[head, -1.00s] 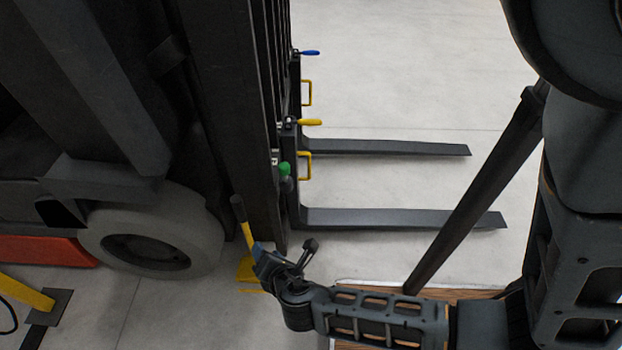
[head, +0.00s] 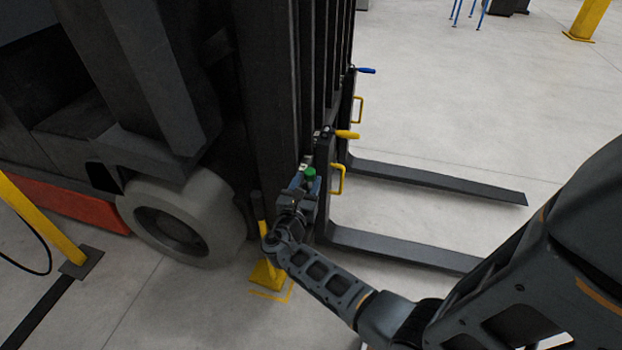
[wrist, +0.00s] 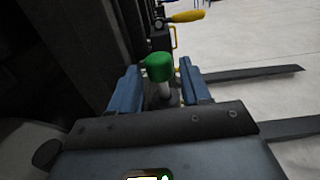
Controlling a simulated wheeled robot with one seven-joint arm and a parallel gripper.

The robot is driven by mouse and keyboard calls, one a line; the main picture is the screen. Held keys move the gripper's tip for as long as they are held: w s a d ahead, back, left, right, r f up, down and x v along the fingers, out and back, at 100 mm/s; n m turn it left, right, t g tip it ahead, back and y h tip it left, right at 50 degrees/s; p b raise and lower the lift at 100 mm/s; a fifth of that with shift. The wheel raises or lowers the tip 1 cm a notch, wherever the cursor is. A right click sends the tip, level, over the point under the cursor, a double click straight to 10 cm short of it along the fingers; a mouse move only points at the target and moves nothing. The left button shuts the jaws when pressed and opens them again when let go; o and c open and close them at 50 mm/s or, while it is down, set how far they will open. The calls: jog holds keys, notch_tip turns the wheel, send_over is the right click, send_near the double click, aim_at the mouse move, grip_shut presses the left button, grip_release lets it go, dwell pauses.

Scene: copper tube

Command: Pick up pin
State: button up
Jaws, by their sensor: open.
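The pin has a green head (wrist: 159,67) and a pale metal shaft (wrist: 165,90) in the wrist view. In the head view its green top (head: 310,172) shows beside the dark forklift carriage. My gripper (wrist: 162,72) is open, with one blue finger on each side of the pin. A gap shows between the pin and the right finger; the left finger is very close to the green head, and I cannot tell if they touch. In the head view my gripper (head: 304,178) is at the pin and partly hides it. The shaft's lower end is hidden.
The forklift's mast (head: 275,90) and wheel (head: 180,220) stand left of my gripper. A yellow handle (head: 338,180) and a yellow lever (head: 347,134) are close on the right. Two forks (head: 435,182) extend right over open floor. A yellow post base (head: 266,274) stands below my gripper.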

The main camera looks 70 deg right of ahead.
aim_at(308, 178)
jog(key=shift+w+d, duration=0.2)
jog(key=shift+d, duration=1.6)
jog(key=shift+c, duration=0.5)
jog(key=c, duration=0.6)
jog(key=shift+r, duration=0.1)
jog(key=shift+c, duration=0.2)
